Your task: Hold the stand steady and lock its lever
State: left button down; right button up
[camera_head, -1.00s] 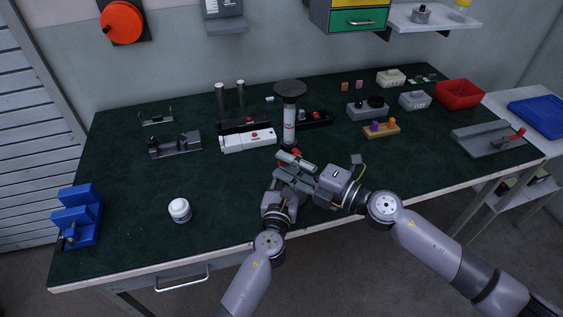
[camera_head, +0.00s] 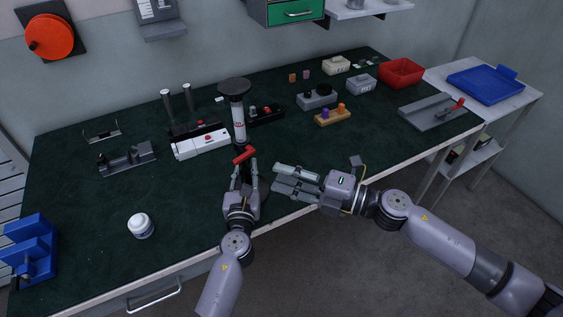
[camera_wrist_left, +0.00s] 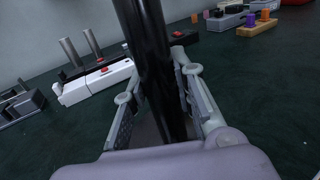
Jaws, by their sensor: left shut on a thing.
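The stand (camera_head: 238,115) has a dark round top plate, a white tube and a black post below, and stands upright near the table's front middle. Its red lever (camera_head: 243,155) sticks out sideways just above my left gripper (camera_head: 244,174). My left gripper is shut on the black post, with one finger on each side; the post (camera_wrist_left: 155,65) also shows between the fingers in the left wrist view. My right gripper (camera_head: 281,179) is open and empty, to the right of the post and apart from the lever. The stand's foot is mostly hidden behind my left gripper.
A white box with a red button (camera_head: 200,145) and a grey fixture (camera_head: 127,159) lie to the left. A white jar (camera_head: 141,225) and a blue block (camera_head: 30,250) are at the front left. A red bin (camera_head: 401,72) is at the back right.

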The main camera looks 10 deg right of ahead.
pick_arm(q)
jog(key=c, duration=1.2)
grip_release()
jog(key=shift+c, duration=0.2)
